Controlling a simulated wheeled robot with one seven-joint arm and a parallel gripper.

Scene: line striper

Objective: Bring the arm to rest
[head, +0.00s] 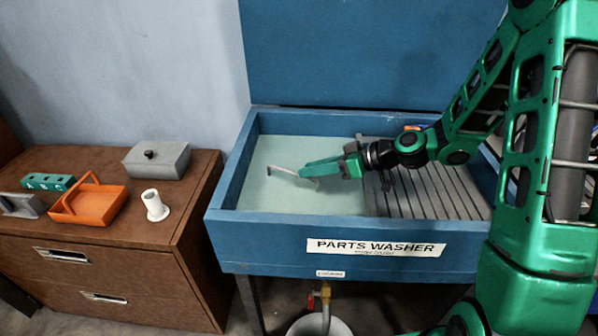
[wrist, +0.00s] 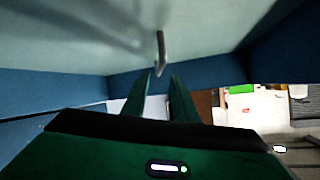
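My gripper (head: 302,172) is over the pale floor of the blue parts washer (head: 262,229), its fingers pointing left. In the wrist view (wrist: 162,77), its two fingers stand apart with a gap between them. A thin grey bent tube (head: 282,171) is at the fingertips in the basin, with one end showing left of the gripper and another below it. The tube also shows just beyond the fingertips in the wrist view (wrist: 161,48). I cannot tell whether it touches a finger. My arm reaches in from the right.
A slatted rack (head: 433,192) fills the basin's right part. To the left, a brown cabinet (head: 112,262) holds an orange tray (head: 98,217), a grey lidded box (head: 158,161), a white spool-like part (head: 154,205) and a green block (head: 48,182). A bucket (head: 320,326) stands below the washer.

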